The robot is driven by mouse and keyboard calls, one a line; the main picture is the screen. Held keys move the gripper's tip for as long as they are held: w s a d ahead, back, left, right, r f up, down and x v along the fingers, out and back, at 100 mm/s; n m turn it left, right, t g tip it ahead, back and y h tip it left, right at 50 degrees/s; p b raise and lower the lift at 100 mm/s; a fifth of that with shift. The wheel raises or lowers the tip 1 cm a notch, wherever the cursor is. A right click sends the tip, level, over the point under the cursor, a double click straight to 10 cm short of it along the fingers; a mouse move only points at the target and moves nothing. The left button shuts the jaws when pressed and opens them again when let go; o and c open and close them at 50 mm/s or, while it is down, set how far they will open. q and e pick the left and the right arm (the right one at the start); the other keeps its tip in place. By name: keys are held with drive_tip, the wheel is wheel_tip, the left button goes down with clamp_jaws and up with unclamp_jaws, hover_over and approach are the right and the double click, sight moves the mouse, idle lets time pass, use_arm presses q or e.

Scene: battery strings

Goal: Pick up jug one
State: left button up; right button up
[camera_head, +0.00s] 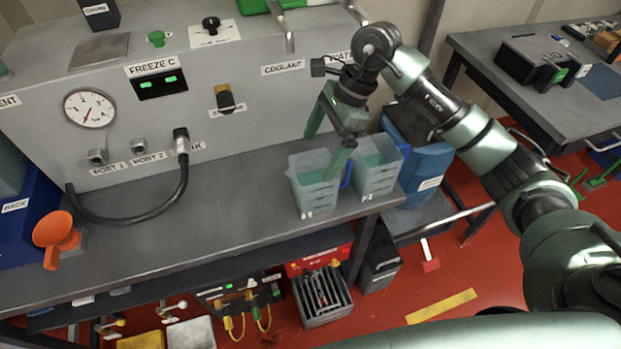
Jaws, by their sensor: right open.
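Jug one (308,193) is a translucent tub with pale blue-green contents and a "#1" mark, standing upright on the grey bench near its front right end. A blue handle shows at its right side. Jug two (374,182), a similar tub marked "#2", stands just to its right. My right gripper (319,158) is open with green fingers pointing down, over jug one's top. One finger overlaps jug one's right part in the picture; I cannot tell whether it touches. Nothing is held. My left gripper is not in view.
A grey panel (265,100) with gauge and ports rises behind the bench. A black hose (130,217) and an orange funnel (57,234) are at the left. A blue container (425,165) stands beyond jug two.

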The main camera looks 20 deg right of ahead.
sight(312, 178)
drive_tip(key=s+a+f+p, duration=0.1)
drive_tip(key=f, duration=0.1)
drive_tip(key=s+a+f+p, duration=0.1)
drive_tip(key=f, duration=0.1)
drive_tip(key=s+f+p, duration=0.1)
drive_tip(key=f, duration=0.2)
drive_tip(key=shift+s+a, duration=0.2)
drive_tip(key=shift+a, duration=0.2)
drive_tip(key=shift+w+f, duration=0.15)
drive_tip(key=shift+w, duration=0.15)
drive_tip(key=c, duration=0.3)
drive_tip(key=shift+w+f, duration=0.15)
drive_tip(key=shift+w, duration=0.2)
drive_tip(key=c, duration=0.6)
drive_tip(key=shift+w, duration=0.1)
drive_tip(key=c, duration=0.4)
drive_tip(key=shift+d+p, duration=0.1)
drive_tip(key=shift+p, duration=0.2)
clamp_jaws()
drive_tip(key=shift+d+r, duration=0.1)
drive_tip(key=shift+r, duration=0.25)
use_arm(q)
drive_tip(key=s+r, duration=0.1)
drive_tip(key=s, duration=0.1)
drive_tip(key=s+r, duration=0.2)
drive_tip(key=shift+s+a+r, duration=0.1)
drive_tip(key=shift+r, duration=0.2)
